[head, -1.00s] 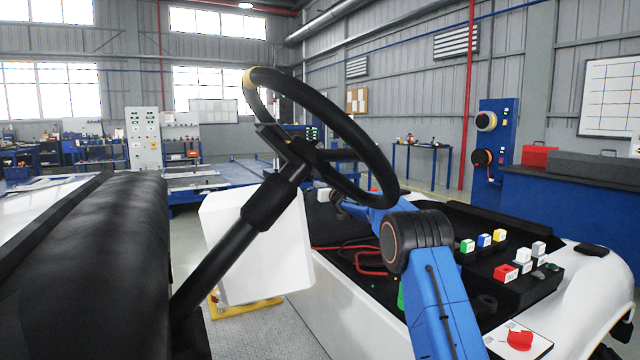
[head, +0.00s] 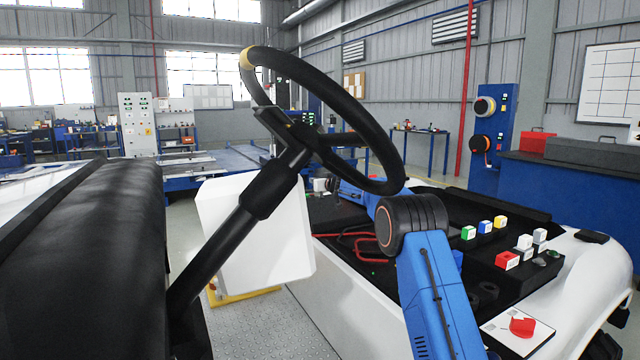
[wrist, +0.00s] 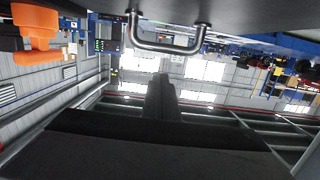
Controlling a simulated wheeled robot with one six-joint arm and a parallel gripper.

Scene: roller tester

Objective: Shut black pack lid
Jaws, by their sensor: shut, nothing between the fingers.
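In the wrist view, which is upside down, a dark grey panel with a metal bar handle (wrist: 166,47) fills the top edge; I cannot tell for sure that it is the black pack lid. My gripper (wrist: 162,82) points toward the handle with its fingers together and empty. A gap shows between fingertips and handle. In the head view, my blue arm reaches over the black open bay (head: 345,222) of the white vehicle body, behind the steering wheel. My gripper is hidden there, and I cannot make out the lid.
A black steering wheel (head: 388,150) and its column stand close in front. A white box-like panel (head: 255,232) is beside the bay. Red cables (head: 365,250) lie in the bay. Coloured blocks (head: 507,260) and a red switch (head: 522,326) are on the right. An orange object (wrist: 35,35) shows in the wrist view.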

